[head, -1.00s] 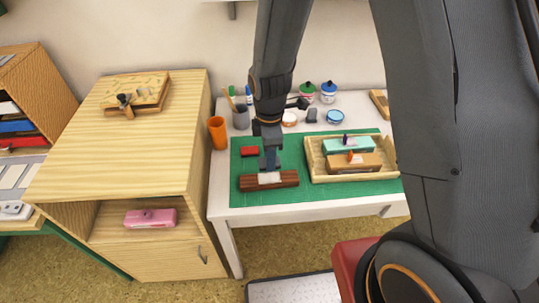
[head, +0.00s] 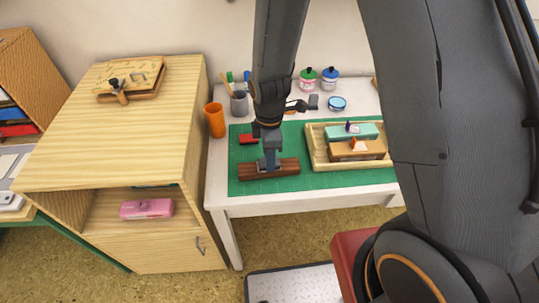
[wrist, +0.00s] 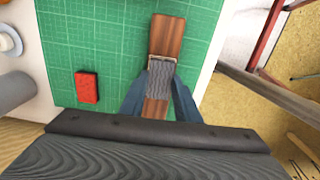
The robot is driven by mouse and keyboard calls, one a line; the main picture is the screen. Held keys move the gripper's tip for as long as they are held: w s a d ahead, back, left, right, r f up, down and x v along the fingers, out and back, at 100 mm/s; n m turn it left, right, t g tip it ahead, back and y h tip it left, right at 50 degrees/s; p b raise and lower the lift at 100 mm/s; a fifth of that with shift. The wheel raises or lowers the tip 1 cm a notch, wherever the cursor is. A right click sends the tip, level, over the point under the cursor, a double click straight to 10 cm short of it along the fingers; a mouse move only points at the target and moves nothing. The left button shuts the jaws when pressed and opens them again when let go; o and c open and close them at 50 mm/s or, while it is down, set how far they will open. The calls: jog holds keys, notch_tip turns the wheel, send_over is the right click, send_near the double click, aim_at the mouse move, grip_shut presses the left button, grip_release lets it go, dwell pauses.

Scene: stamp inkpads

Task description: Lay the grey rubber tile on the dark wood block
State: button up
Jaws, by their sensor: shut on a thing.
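The dark wood block (wrist: 168,36) lies on the green mat, long and reddish brown; it also shows in the head view (head: 287,168). The grey rubber tile (wrist: 160,80) is a ribbed piece between the two fingers of my gripper (wrist: 160,104). In the wrist view it overlaps the middle of the block, in line with its length, with a pale edge at its far end. In the head view my gripper (head: 269,163) points down at the middle of the block and mostly hides the tile. I cannot tell whether the tile touches the block.
A red piece (wrist: 87,87) lies on the green mat (head: 301,183) beside the block. A wooden tray (head: 317,158) with a teal and a brown piece stands to the right. An orange cup (head: 215,120) and a grey cup (head: 239,104) stand at the back left.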

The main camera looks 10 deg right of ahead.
jog(key=o, duration=1.1)
jog(key=shift+r+b, duration=0.7)
jog(key=shift+r, duration=3.2)
jog(key=shift+d, duration=0.1)
jog(key=s+d+r+m, duration=0.3)
jog(key=d+m, duration=0.3)
jog(key=m, duration=0.2)
jog(key=s+d+r+m+t, duration=0.1)
jog(key=s+d+r+m, duration=0.3)
jog(key=m, duration=0.4)
jog(key=shift+d+r, duration=0.2)
jog(key=shift+d, duration=0.65)
jog(key=shift+s+d+r+m, duration=0.15)
jog(key=shift+s+d+m, duration=0.2)
jog(key=shift+m, duration=0.65)
jog(key=shift+c, duration=0.2)
